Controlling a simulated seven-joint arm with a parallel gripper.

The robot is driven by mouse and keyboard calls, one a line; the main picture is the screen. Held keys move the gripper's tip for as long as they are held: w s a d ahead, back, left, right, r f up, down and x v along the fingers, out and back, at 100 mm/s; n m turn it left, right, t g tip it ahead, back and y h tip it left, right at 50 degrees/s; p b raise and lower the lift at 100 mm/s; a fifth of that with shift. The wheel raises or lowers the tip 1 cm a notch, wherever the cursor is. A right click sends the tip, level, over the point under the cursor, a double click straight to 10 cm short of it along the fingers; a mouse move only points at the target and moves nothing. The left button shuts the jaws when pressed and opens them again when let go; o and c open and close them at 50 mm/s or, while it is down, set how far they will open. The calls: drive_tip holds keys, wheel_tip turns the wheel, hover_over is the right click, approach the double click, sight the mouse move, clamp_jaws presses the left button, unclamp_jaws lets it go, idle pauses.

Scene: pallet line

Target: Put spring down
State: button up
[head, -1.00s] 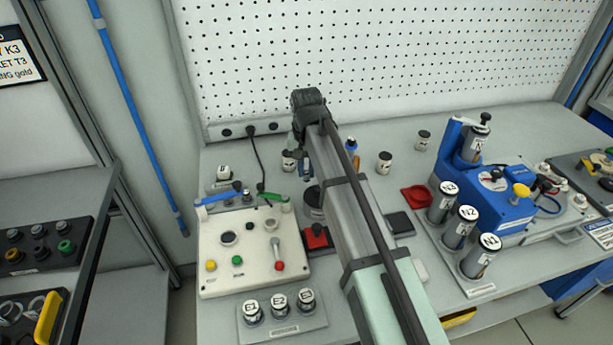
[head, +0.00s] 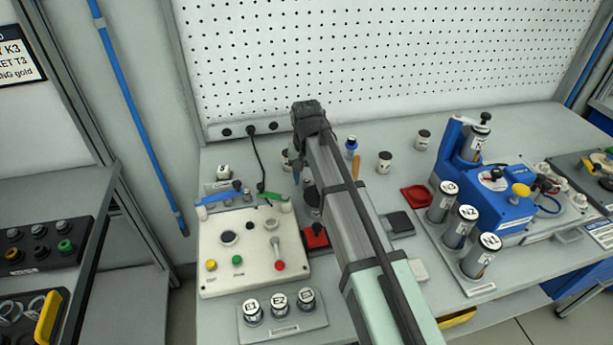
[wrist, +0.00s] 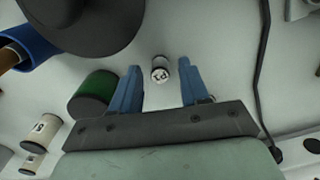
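My gripper (wrist: 159,65) shows its two blue fingers spread apart in the wrist view, with a gap between them. A small white-topped, labelled cylinder (wrist: 160,74) appears between the fingertips in the picture, clear of both fingers. I cannot make out a spring in either view. In the head view my gripper is mostly hidden behind my arm, low near the back of the bench, close to a small labelled canister (head: 286,158).
A dark green cylinder (wrist: 95,96) and a blue cup (wrist: 28,44) are near the fingers. A control box (head: 262,235) stands front left. A red tray (head: 417,195), a dark square pad (head: 398,223) and a blue machine (head: 503,205) stand right of my arm.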

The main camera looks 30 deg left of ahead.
sight(307, 179)
wheel_tip(307, 179, up, 12)
drive_tip(key=shift+r, duration=0.15)
idle(0.7)
